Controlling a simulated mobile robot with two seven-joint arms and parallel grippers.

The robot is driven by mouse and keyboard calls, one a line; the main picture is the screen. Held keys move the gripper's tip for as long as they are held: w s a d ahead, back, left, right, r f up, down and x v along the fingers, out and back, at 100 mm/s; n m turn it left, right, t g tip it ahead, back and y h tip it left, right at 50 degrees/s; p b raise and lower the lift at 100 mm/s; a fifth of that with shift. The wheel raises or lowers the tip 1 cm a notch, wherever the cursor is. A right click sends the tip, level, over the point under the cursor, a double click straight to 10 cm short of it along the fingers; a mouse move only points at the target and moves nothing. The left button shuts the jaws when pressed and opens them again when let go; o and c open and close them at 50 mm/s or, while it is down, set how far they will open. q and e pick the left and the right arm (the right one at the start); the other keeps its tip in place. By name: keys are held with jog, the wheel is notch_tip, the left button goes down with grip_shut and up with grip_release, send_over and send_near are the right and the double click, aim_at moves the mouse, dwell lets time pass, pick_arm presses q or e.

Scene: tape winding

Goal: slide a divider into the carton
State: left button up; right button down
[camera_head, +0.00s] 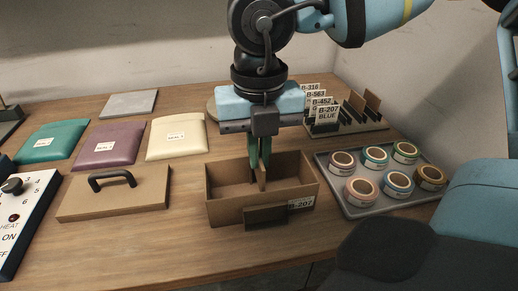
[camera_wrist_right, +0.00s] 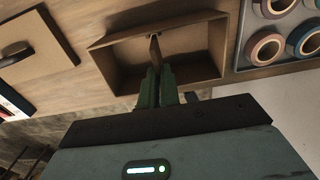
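The open brown carton (camera_head: 222,211) stands on the table with a "B-207" label on its front, and its inside also shows in the right wrist view (camera_wrist_right: 192,46). My right gripper (camera_head: 259,163) points down over the carton, its green fingertips at about the level of the opening. It is shut on a thin brown divider (camera_head: 261,180), which hangs upright inside the carton near its middle. In the right wrist view the divider (camera_wrist_right: 155,50) shows nearly edge-on between the fingers (camera_wrist_right: 158,76). I cannot tell whether its lower edge touches the floor. My left gripper is out of view.
A dark brown block (camera_head: 265,217) stands against the carton's front. A tray (camera_head: 350,210) of tape rolls lies right; a rack (camera_head: 350,126) with brown panels and label cards stands behind. Left are a handled board (camera_head: 115,200), colored pouches (camera_head: 177,136) and a heat control box (camera_head: 22,215).

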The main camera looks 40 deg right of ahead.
dwell(0.7)
jog(key=c, duration=1.5)
grip_release()
jog(key=shift+c, duration=0.2)
jog(key=shift+r, duration=3.9)
